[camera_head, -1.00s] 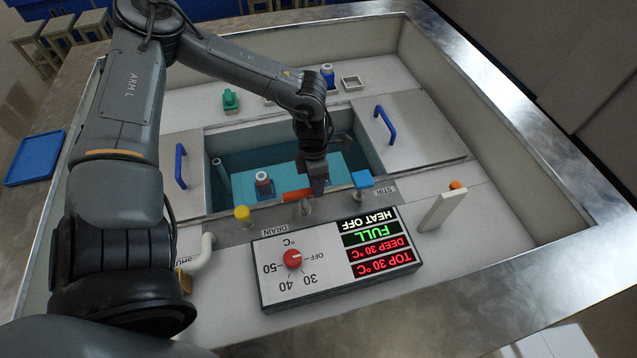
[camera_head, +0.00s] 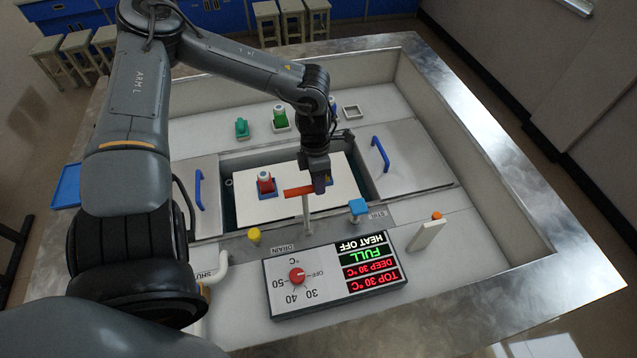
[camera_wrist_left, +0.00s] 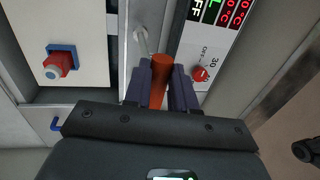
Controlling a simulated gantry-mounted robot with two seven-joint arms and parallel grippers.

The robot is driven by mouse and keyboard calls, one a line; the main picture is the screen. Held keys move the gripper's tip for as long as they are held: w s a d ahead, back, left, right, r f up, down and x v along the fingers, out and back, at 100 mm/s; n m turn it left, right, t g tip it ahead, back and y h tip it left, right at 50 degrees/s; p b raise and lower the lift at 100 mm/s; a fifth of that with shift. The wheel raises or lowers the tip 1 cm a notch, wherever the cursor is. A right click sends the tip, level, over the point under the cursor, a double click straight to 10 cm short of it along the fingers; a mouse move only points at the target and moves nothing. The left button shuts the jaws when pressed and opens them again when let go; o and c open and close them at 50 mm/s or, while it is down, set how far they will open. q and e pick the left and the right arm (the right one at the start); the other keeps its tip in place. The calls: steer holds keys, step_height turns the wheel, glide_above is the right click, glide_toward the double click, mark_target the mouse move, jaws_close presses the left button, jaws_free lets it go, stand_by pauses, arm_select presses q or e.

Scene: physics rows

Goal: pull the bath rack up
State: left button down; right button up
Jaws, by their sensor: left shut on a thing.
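My left gripper (camera_head: 318,182) is shut on the red-orange handle (camera_head: 298,191) on top of a pale upright rod. The handle also shows between the two fingers in the left wrist view (camera_wrist_left: 160,75). The bath rack, a flat cream plate (camera_head: 337,194), sits at the mouth of the bath opening and fills most of it. A red bottle with a white cap (camera_head: 265,183) stands on the rack in a blue holder. The rod (camera_head: 305,215) stands tall at the near edge of the rack. My right gripper is not in view.
A control panel (camera_head: 340,272) reads FULL and HEAT OFF. A yellow knob (camera_head: 254,236), a blue knob (camera_head: 357,207) and an orange-tipped white lever (camera_head: 428,234) stand nearby. Lids with blue handles (camera_head: 380,154) flank the opening.

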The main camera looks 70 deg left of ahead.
arm_select(q)
steer(key=shift+d+r, duration=0.15)
steer(key=shift+r, duration=0.4)
steer(key=c, duration=1)
jaws_free()
steer(key=shift+o, duration=0.4)
step_height(320, 180, up, 11)
steer(key=a, duration=0.2)
steer(key=shift+w+a+f+p, duration=0.15)
steer(key=shift+f+p, duration=0.05)
steer(key=shift+p, duration=0.25)
